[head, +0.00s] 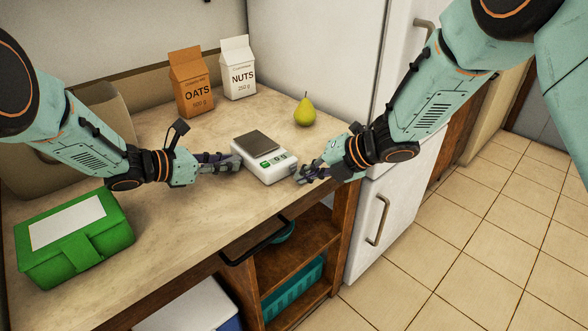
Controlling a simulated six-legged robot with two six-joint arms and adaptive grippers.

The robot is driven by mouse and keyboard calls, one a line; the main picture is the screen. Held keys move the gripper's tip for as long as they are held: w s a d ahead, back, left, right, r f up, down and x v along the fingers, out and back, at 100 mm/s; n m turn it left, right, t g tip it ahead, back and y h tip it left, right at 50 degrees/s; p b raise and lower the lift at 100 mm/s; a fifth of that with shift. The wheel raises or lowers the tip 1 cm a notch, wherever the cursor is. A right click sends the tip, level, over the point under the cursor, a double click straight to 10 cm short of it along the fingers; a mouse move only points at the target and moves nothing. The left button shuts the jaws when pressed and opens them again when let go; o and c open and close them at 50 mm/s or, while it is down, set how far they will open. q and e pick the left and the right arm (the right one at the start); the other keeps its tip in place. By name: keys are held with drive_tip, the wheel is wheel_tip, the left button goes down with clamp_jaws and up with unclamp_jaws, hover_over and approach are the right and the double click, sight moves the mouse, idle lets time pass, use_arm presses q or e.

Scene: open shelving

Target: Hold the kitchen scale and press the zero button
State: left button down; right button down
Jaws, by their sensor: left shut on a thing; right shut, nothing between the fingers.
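The white kitchen scale (265,168) with a dark grey weighing plate (261,142) sits on the countertop. Its front edge carries a small display and green-marked buttons (284,155). My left gripper (236,162) is at the scale's left side, shut on its edge. My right gripper (302,176) is shut and empty, close to the front right corner of the scale, by the button end. I cannot tell whether its tip touches the scale.
An orange oats carton (191,85), a white nuts carton (238,70) and a pear (306,110) stand behind the scale. A green box (75,245) is at the front left. A white fridge (320,50) stands at the right, beyond the counter.

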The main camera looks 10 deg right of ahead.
drive_tip(key=shift+s+d, duration=0.1)
drive_tip(key=shift+s, duration=0.05)
drive_tip(key=shift+s+d, duration=0.45)
drive_tip(key=shift+s, duration=0.25)
drive_tip(key=shift+s+d, duration=0.5)
drive_tip(key=shift+s, duration=0.25)
drive_tip(key=shift+s+d, duration=0.45)
drive_tip(key=shift+s, duration=0.25)
use_arm(q)
drive_tip(key=c, duration=1.1)
unclamp_jaws()
drive_tip(key=shift+o, duration=0.2)
drive_tip(key=shift+a, duration=0.1)
